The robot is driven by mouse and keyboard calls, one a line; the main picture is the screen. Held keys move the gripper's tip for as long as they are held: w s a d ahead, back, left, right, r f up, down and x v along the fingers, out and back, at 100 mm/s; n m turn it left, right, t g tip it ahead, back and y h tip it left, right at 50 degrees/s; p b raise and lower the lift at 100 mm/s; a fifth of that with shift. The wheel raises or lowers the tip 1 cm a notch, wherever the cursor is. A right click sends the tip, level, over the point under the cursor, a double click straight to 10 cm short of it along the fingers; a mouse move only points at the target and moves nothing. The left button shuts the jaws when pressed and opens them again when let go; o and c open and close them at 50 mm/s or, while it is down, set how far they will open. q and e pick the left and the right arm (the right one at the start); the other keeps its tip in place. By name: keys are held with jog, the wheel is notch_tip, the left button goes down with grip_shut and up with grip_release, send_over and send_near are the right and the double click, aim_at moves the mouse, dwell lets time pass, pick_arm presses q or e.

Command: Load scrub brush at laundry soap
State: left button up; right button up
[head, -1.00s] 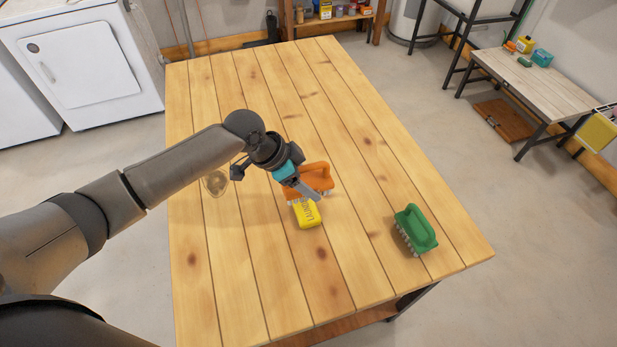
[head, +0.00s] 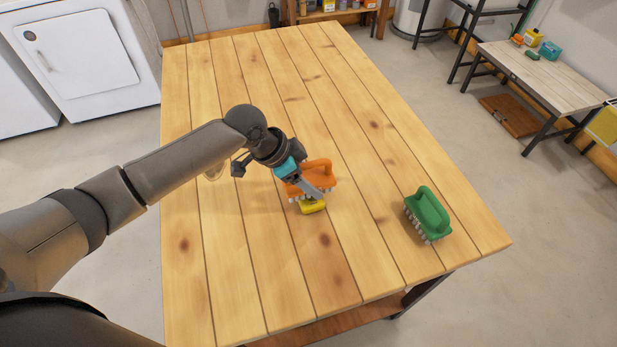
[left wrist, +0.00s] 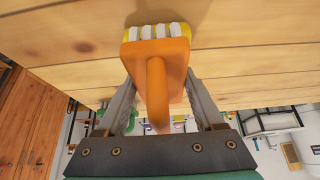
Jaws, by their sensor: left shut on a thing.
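The orange scrub brush (head: 320,168) is held in my left gripper (head: 306,186), bristles down, over the middle of the wooden table (head: 250,90). In the left wrist view, the brush (left wrist: 152,55) has its handle between the two fingers (left wrist: 160,92), with white bristles at the far end. The yellow laundry soap (head: 313,208) shows in part below the brush and finger, and the rest is hidden. Yellow edges show beside the bristles in the left wrist view. I cannot tell whether bristles and soap touch. My right gripper is not in view.
A green scrub brush (head: 428,214) lies on the table to the right, near its edge. The table's left and far parts are clear. A side table (head: 545,75) with small items stands at the back right, and a white appliance (head: 80,60) stands at the left.

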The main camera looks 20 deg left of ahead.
aim_at(311, 162)
pick_arm(q)
jog(key=shift+f+b, duration=0.3)
jog(key=shift+f, duration=0.2)
dwell(0.9)
jog(key=shift+s+f+p, duration=0.1)
jog(key=shift+f+p, duration=0.05)
jog(key=shift+p, duration=0.15)
dwell(1.4)
notch_tip(311, 162, up, 7)
jog(key=p, duration=0.7)
jog(key=shift+p, duration=0.4)
dwell(0.5)
